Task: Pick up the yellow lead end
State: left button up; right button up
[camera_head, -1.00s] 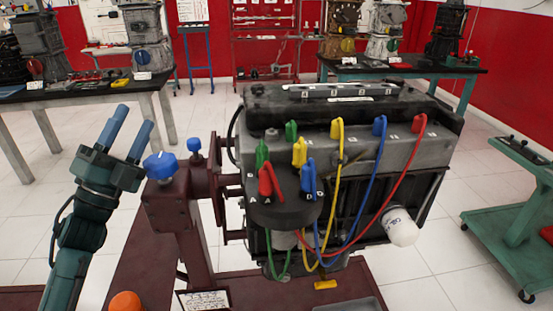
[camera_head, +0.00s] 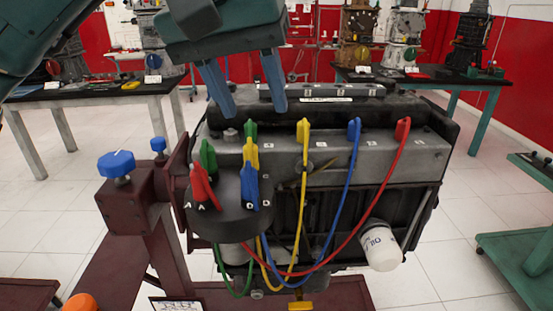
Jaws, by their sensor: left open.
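The yellow lead runs between two yellow ends. One yellow end (camera_head: 303,131) stands upright on the engine's top edge, and the other yellow end (camera_head: 251,153) sits on the round black cap (camera_head: 228,212). The yellow wire (camera_head: 304,195) hangs in a loop in front of the engine. My left gripper (camera_head: 253,111) is open and empty, with its two blue fingers pointing down above the engine top. The fingertips are above and behind the cap, left of the yellow end on the engine's top edge. My right gripper is out of view.
Green (camera_head: 208,156), red (camera_head: 201,187) and blue (camera_head: 250,187) lead ends crowd the cap. Blue (camera_head: 354,130) and red (camera_head: 402,130) ends stand further right along the engine. Blue knobs (camera_head: 116,164) top the maroon stand at left. A green cart (camera_head: 520,245) is at right.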

aim_at(249, 146)
pick_arm(q)
jog(key=shift+t+y, duration=0.6)
jog(key=shift+y, duration=0.2)
jog(key=w+f, duration=0.1)
jog(key=f, duration=0.1)
jog(key=w+f, duration=0.1)
jog(key=f, duration=0.1)
jog(key=w+f, duration=0.1)
jog(key=f, duration=0.1)
jog(key=shift+w+a, duration=0.35)
jog(key=shift+a, duration=0.05)
jog(key=x, duration=0.5)
jog(key=shift+w+a, duration=0.15)
jog(key=shift+w, duration=0.15)
grip_shut()
